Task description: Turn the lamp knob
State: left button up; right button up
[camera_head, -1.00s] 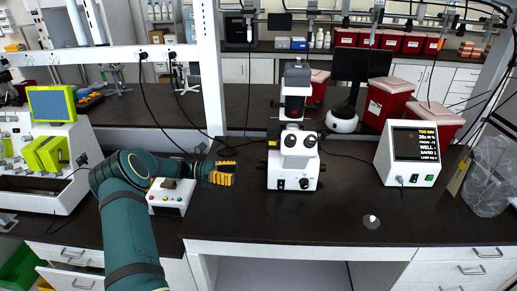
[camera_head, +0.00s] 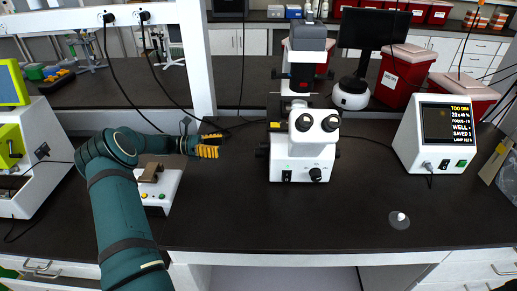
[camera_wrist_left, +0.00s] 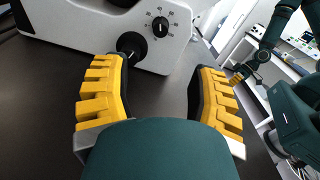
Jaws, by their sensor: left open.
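The white microscope (camera_head: 300,155) stands on the dark bench. A round black knob (camera_head: 315,174) is on its front base, right of a black switch. In the left wrist view a small black dial (camera_wrist_left: 160,26) with a printed number scale sits on a white base, and a larger black knob (camera_wrist_left: 131,45) sits below left of it. I cannot tell whether the dial is the front knob. My left gripper (camera_head: 208,150) is open and empty, left of the microscope and apart from it. It also shows in the left wrist view (camera_wrist_left: 155,72). My right gripper (camera_wrist_left: 240,75) shows small there.
A small white device (camera_head: 160,200) with coloured buttons lies under my left forearm. A white display box (camera_head: 437,145) stands right of the microscope, with red bins behind it. A small round piece (camera_head: 399,220) lies at the front right. The bench before the microscope is clear.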

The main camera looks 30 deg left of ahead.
aim_at(264, 146)
pick_arm(q)
jog(key=x, duration=1.3)
jog(key=shift+w+d, duration=0.15)
jog(key=shift+d, duration=0.25)
jog(key=shift+c, duration=0.4)
grip_shut()
